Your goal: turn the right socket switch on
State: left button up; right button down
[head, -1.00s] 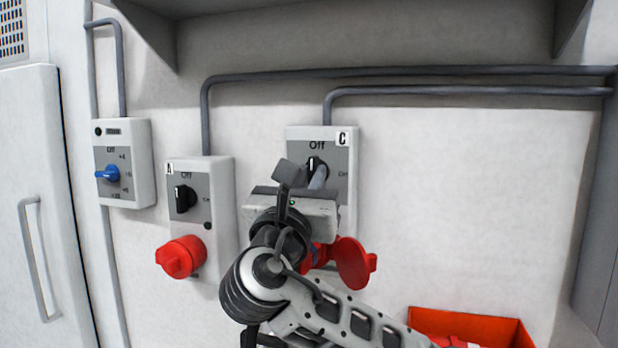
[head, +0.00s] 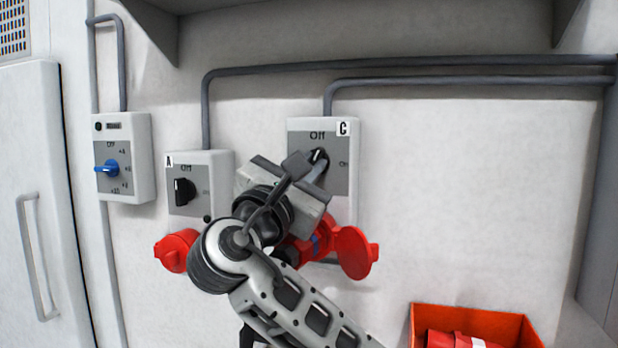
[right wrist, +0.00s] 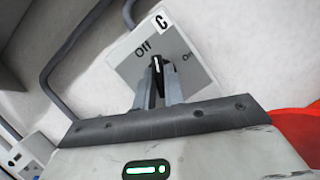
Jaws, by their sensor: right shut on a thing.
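The right socket box, marked C (head: 343,180), is on the wall with "Off" at the top of its grey plate and "On" at the right. Its black switch knob (head: 319,155) is tilted clockwise, its white mark between "Off" and "On". My right gripper (head: 313,168) is shut on this knob, with my arm rising from below and hiding the box's lower left. In the right wrist view both fingers (right wrist: 159,88) sit on either side of the knob (right wrist: 157,66). A red socket with an open red lid (head: 352,252) shows below. My left gripper is out of view.
A box with a blue knob (head: 107,168) is farther left. An orange-red bin (head: 520,335) is at the lower right. A shelf overhangs above.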

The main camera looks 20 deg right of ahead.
jog(key=m+g, duration=0.1)
jog(key=m, duration=0.1)
jog(key=shift+m+h, duration=0.4)
jog(key=shift+s+m+g+b, duration=0.1)
jog(key=shift+m+g+b, duration=0.3)
jog(key=shift+m, duration=0.2)
jog(key=m+g, duration=0.1)
jog(key=m, duration=0.3)
jog(key=shift+a+r+g, duration=0.1)
jog(key=shift+a+g, duration=0.05)
jog(key=shift+g, duration=0.25)
jog(key=m+g, duration=0.1)
jog(key=m, duration=0.3)
jog(key=shift+g, duration=0.3)
jog(key=shift+r+m+y+p, duration=0.1)
jog(key=shift+m+y+p, duration=0.35)
jog(key=shift+m, duration=0.65)
jog(key=shift+m+g, duration=0.3)
